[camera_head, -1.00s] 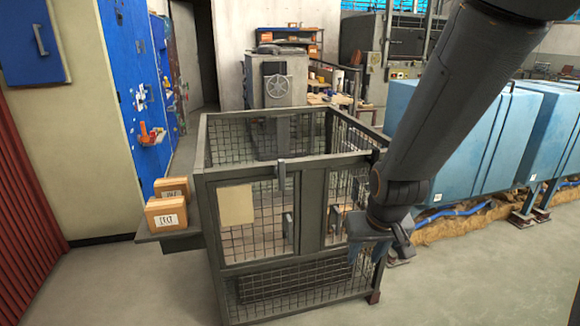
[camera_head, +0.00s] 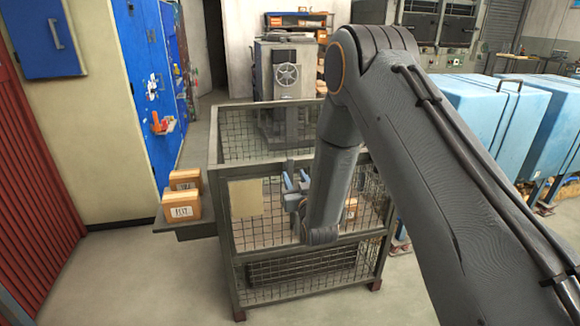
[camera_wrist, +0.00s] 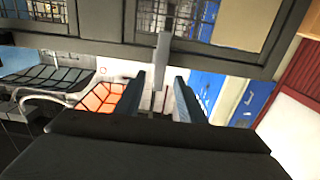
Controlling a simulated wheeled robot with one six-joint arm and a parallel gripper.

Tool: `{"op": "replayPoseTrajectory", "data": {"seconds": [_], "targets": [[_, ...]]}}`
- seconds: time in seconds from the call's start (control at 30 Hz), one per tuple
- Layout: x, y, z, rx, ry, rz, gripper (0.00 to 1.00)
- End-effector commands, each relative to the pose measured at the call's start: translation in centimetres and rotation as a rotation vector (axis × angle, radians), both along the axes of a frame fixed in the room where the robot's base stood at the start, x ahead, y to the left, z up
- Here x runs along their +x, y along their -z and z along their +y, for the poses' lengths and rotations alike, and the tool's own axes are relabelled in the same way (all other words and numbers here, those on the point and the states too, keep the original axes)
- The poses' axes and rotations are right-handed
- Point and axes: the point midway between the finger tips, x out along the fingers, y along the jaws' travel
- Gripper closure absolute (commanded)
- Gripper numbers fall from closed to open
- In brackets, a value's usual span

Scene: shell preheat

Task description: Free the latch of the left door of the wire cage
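The wire cage (camera_head: 302,255) has a dark grey frame and mesh walls. Its left door (camera_head: 272,232) is closed and carries a cream plate (camera_head: 246,198). My gripper (camera_head: 295,183) is at the upper right part of this door, and my arm hides the right door's upper part. In the wrist view my gripper (camera_wrist: 160,78) is open, its two blue-grey fingers apart. A grey upright latch bar (camera_wrist: 162,58) shows between the fingertips, against the cage frame (camera_wrist: 100,45). I see no clear contact between fingers and bar.
Two cardboard boxes (camera_head: 181,206) sit on a side shelf (camera_head: 190,231) at the cage's left. Blue covered units (camera_head: 480,110) stand at the right, a blue cabinet (camera_head: 145,90) at the back left. The floor (camera_head: 150,285) in front of the cage is clear.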

Motion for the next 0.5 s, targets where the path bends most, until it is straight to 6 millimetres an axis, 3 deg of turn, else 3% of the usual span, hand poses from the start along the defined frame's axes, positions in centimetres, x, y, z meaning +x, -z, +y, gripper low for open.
{"op": "replayPoseTrajectory", "data": {"seconds": [0.3, 0.5], "targets": [[4.5, -0.1, 1.3, 0.000, 0.001, 0.001, 0.64], [6.3, -0.1, 1.7, 0.000, 0.001, 0.001, 0.64]]}}
